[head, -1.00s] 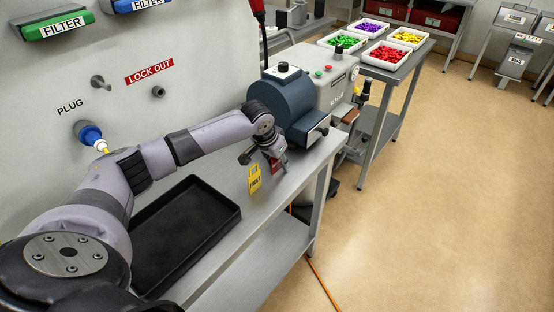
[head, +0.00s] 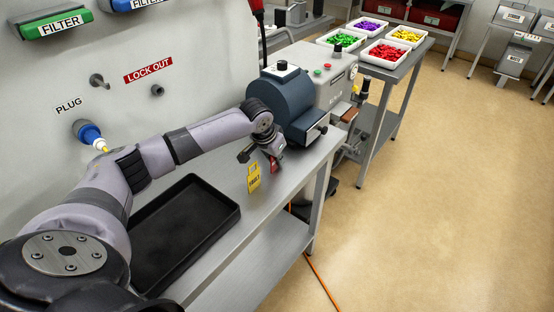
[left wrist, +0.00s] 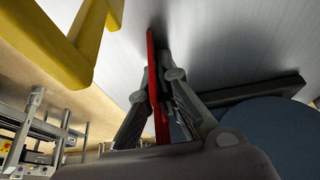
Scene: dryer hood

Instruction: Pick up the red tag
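The red tag (head: 275,167) is a thin upright plate on the grey bench, in front of the dark blue motor-like housing. It also shows edge-on in the left wrist view (left wrist: 153,80). My left gripper (head: 273,162) points down at it, and in the left wrist view (left wrist: 156,88) one finger lies against each side of the tag. The left gripper is shut on the tag. Part of the tag is hidden by the fingers in the head view. My right gripper is not in view.
A yellow tag (head: 254,179) stands just left of the red tag and looms close in the left wrist view (left wrist: 80,40). A black tray (head: 185,232) lies left on the bench. The blue housing (head: 283,103) is close behind my gripper. The floor at right is clear.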

